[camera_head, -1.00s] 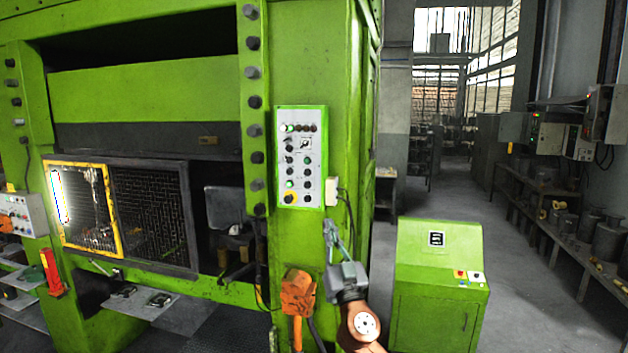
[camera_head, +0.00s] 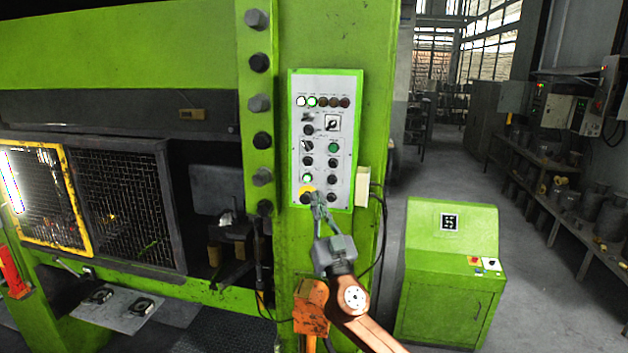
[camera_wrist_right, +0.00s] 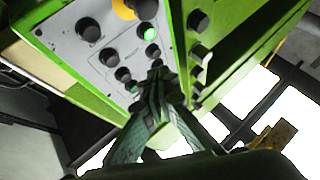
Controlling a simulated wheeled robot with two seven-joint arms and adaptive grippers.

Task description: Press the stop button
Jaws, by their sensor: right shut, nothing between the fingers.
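The control panel (camera_head: 346,109) is a light grey plate with a green frame on the press column. It has a row of lamps at the top and black, green and lit buttons. A button with a yellow surround (camera_head: 306,194) sits at its lower left; its label is unreadable. My right gripper (camera_head: 317,197) is shut and empty, its tips in front of the panel's bottom, just right of the yellow surround. In the right wrist view the yellow surround (camera_wrist_right: 124,9) is cut by the top edge, beyond the closed fingertips (camera_wrist_right: 157,76). I cannot tell whether they touch anything. My left gripper is out of view.
A green cabinet (camera_head: 447,235) with a red button on top stands to the right. An orange box (camera_head: 311,305) is below the panel, beside my right arm. A pale box (camera_head: 363,187) with a cable is right of the panel.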

